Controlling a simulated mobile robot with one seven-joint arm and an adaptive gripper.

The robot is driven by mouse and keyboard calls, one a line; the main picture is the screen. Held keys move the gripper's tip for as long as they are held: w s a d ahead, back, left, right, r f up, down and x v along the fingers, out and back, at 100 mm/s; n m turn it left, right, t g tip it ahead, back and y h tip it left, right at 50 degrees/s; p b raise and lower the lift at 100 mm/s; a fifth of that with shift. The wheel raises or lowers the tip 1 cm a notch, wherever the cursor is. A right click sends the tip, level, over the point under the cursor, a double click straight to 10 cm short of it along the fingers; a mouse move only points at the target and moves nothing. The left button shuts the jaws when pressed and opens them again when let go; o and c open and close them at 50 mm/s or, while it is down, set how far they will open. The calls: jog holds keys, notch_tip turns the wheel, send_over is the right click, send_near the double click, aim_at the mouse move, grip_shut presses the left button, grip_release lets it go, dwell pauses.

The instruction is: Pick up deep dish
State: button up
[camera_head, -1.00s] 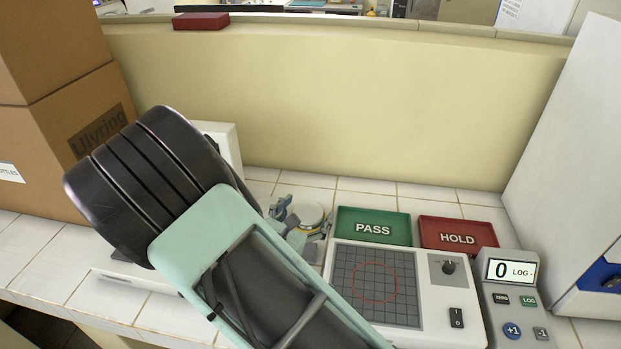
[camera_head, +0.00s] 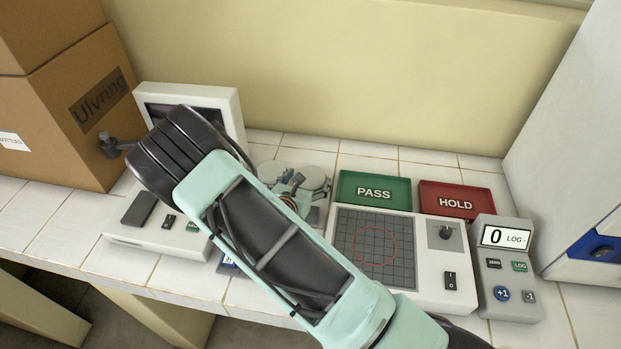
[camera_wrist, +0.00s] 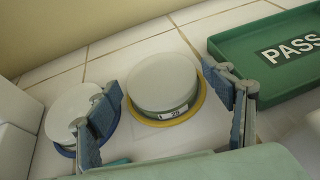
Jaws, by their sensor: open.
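A white round dish (camera_wrist: 163,82) with a fairly tall side and a small label stands on a yellow ring in the middle of the wrist view. A second white round dish (camera_wrist: 72,112) on a blue ring stands to its left, partly hidden by my left finger. My gripper (camera_wrist: 167,88) is open and empty. Its blue-grey fingers are spread to either side of the yellow-ringed dish in the picture; I cannot tell how far above it they are. In the head view, my gripper (camera_head: 292,186) overlaps the two pale dishes (camera_head: 313,176), and my arm hides part of that area.
The green PASS tray (camera_head: 373,173) is right of the dishes, with the red HOLD tray (camera_head: 456,184) beyond. A gridded device (camera_head: 432,290) and a LOG counter (camera_head: 509,285) stand in front. A white screen unit (camera_head: 236,110) and cardboard boxes (camera_head: 75,150) are left. A wall closes the back.

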jog(key=shift+x, duration=1.2)
jog(key=shift+c, duration=0.5)
jog(key=c, duration=0.8)
jog(key=shift+c, duration=0.7)
jog(key=shift+r, duration=0.2)
